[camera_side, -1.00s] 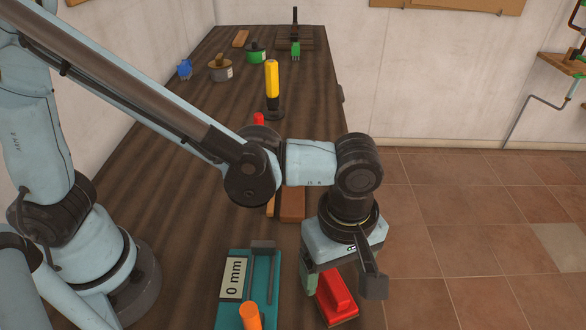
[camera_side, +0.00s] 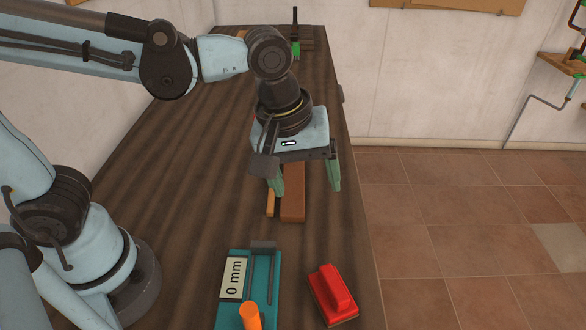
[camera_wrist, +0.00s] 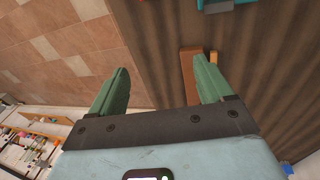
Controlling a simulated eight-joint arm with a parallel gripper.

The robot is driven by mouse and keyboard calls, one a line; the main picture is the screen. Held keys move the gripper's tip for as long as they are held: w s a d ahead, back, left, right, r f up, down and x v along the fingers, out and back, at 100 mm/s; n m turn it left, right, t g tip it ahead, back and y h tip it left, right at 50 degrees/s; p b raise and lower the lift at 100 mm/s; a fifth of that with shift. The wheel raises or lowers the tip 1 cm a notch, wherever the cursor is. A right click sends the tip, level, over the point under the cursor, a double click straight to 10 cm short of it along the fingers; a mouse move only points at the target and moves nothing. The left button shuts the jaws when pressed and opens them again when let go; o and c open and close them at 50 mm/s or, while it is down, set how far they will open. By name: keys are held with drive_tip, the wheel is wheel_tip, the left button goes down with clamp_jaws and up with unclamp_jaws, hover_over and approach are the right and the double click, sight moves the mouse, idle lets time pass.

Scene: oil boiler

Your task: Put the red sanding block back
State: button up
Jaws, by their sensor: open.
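The red sanding block (camera_side: 333,293) rests on the bench top near its right edge, at the front of the side view. A sliver of it shows at the top edge of the wrist view (camera_wrist: 217,7). My gripper (camera_side: 306,187) is open and empty, with its green fingers apart. It is above the bench, farther back than the red block and clear of it, over a brown block (camera_side: 293,205). In the wrist view my fingers (camera_wrist: 161,80) stand wide with nothing between them.
A teal 0 mm gauge (camera_side: 264,300) with an orange knob lies left of the red block. A narrow orange-brown strip (camera_side: 270,203) lies beside the brown block. A green item (camera_side: 296,49) stands at the far end. Open floor (camera_side: 460,230) lies right of the bench.

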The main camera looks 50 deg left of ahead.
drive_tip(key=a+m+t+y, duration=0.1)
drive_tip(key=a+m+t, duration=0.3)
drive_tip(key=a+m, duration=0.4)
drive_tip(key=shift+s+a+f+t, duration=0.3)
drive_tip(key=shift+a+t, duration=0.1)
drive_tip(key=shift+a, duration=3.35)
